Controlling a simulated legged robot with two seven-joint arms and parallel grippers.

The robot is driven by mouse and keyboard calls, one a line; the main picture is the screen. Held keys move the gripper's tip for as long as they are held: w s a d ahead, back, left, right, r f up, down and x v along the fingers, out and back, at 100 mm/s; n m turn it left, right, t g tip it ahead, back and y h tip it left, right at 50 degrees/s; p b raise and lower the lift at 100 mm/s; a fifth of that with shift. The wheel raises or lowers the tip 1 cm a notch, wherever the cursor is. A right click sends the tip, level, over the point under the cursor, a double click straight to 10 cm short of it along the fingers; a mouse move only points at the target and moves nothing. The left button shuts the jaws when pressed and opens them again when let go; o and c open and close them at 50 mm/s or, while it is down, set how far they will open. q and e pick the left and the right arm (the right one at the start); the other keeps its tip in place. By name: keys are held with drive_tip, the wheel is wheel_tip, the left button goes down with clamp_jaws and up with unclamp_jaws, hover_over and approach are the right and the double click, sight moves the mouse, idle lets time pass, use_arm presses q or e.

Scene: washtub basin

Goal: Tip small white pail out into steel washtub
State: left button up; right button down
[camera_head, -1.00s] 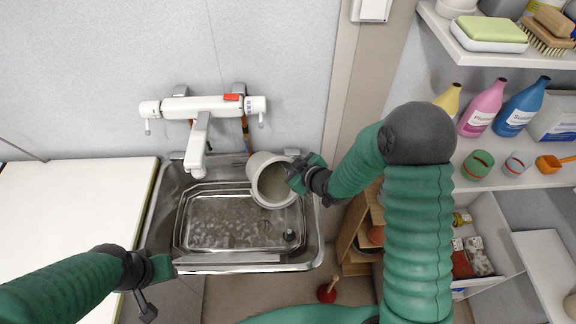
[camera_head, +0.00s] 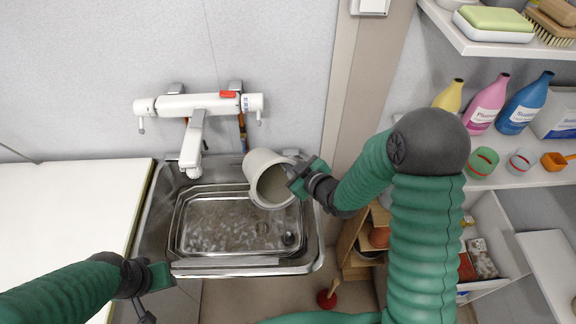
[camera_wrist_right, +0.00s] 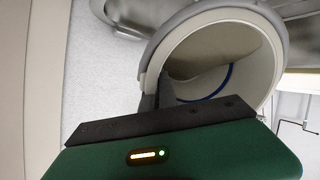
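The small white pail (camera_head: 264,170) is tilted over the right back part of the steel washtub (camera_head: 309,262), its mouth facing the front right. Greyish content shows inside the pail. My right gripper (camera_head: 296,176) is shut on the pail at its right rim. In the right wrist view the pail (camera_wrist_right: 165,50) fills the top, with the right gripper's fingers (camera_wrist_right: 157,92) at its rim and a blue curved line inside. My left gripper (camera_head: 155,289) is at the tub's front left corner, apart from the pail; its finger gap is unclear.
A clear rectangular tray (camera_head: 178,222) lies in the tub. A white mixer tap (camera_head: 195,125) hangs over the tub's back left. A white worktop (camera_head: 65,205) adjoins left. Shelves with bottles (camera_head: 525,103) and cups stand at right. A red plunger (camera_head: 327,298) is on the floor.

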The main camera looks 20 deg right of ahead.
drive_tip(key=shift+s+d+r+t+y+b, duration=0.2)
drive_tip(key=shift+s+r+t+b, duration=0.5)
drive_tip(key=shift+b, duration=1.35)
drive_tip(key=shift+s+d+r+t+y+b, duration=0.1)
drive_tip(key=shift+s+r+t+y+b, duration=0.25)
drive_tip(key=shift+t+b, duration=1.15)
drive_tip(key=shift+s+g+b, duration=0.1)
drive_tip(key=shift+g+b, duration=0.35)
drive_tip(key=shift+g, duration=0.05)
